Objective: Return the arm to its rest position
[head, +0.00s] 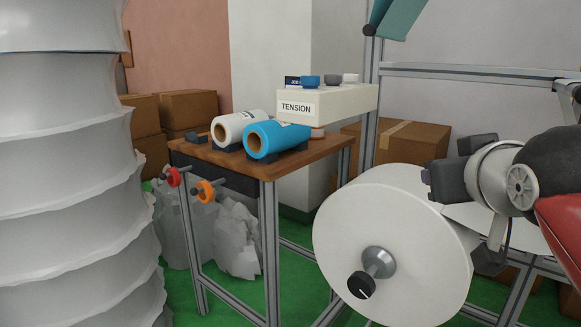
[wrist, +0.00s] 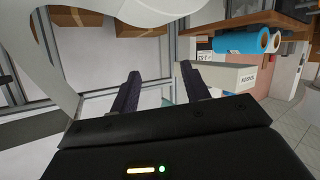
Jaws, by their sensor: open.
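My gripper (head: 436,182) is at the right of the head view, at the end of my arm, beside the upper right of a large white roll (head: 385,240). In the wrist view my gripper (wrist: 161,82) shows two dark fingers spread apart with nothing between them. The arm comes in from the right edge of the head view. Most of the arm is out of frame.
A wooden table (head: 232,158) holds a blue roll (head: 275,140) and a white roll (head: 236,130). A TENSION box (head: 335,103) with knobs sits on a metal frame (head: 470,72). Cartons (head: 412,142) stand behind. A white ribbed column (head: 65,180) fills the left.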

